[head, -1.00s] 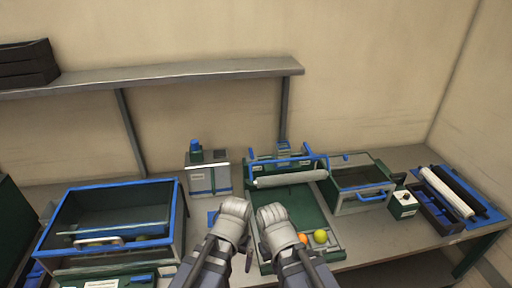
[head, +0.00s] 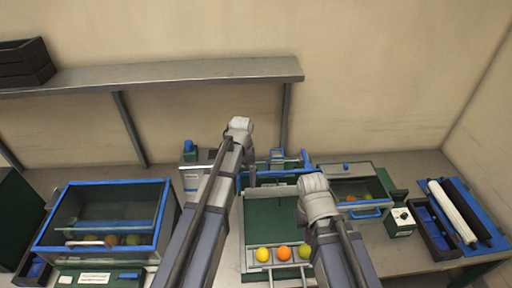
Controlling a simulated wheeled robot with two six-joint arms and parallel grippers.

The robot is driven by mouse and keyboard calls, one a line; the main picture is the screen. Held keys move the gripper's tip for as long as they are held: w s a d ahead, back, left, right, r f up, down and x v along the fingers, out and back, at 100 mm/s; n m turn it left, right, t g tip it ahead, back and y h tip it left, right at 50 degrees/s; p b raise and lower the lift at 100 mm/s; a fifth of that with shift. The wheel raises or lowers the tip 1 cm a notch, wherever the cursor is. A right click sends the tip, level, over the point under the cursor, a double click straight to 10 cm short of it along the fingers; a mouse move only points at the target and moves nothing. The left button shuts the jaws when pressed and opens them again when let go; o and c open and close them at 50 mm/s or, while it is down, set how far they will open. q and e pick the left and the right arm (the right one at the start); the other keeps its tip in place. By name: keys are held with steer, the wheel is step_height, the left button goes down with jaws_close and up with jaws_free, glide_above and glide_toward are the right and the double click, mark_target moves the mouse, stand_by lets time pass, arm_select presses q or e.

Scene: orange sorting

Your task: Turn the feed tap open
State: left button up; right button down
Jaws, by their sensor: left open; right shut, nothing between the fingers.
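I cannot tell for certain which part is the feed tap. A blue knob (head: 188,146) stands on the pale box (head: 191,176) at the back, left of my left arm. Blue bars (head: 278,155) stand on the frame behind the green sorting tray (head: 272,221). My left gripper (head: 239,124) is reached far forward at the back of the bench, above the pale box's right side; its fingers are hard to make out. My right gripper (head: 312,182) is shut and empty over the tray's right edge, and hides part of it.
A blue-rimmed glass bin (head: 165,215) holding several balls is at left. A lidded bin (head: 368,214) with a blue handle is at right, beside a small white control box (head: 402,220). A shelf (head: 150,76) runs behind.

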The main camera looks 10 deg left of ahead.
arm_select(q)
steer(key=w+a+m, duration=0.1)
steer(key=w+m, duration=0.1)
steer(key=w, duration=0.3)
steer(key=w+a+m, duration=0.1)
steer(key=w+m, duration=0.2)
steer(key=w, duration=0.3)
steer(key=w+a+m, duration=0.2)
steer(key=w+m, duration=0.1)
steer(key=w, duration=0.3)
steer(key=shift+w+r, duration=0.15)
steer(key=shift+r, duration=0.15)
steer(key=shift+f, duration=0.1)
step_height(320, 180, down, 8)
steer(key=b, duration=0.7)
steer(key=shift+b, duration=0.3)
steer(key=shift+r, duration=0.2)
steer(key=c, duration=1.1)
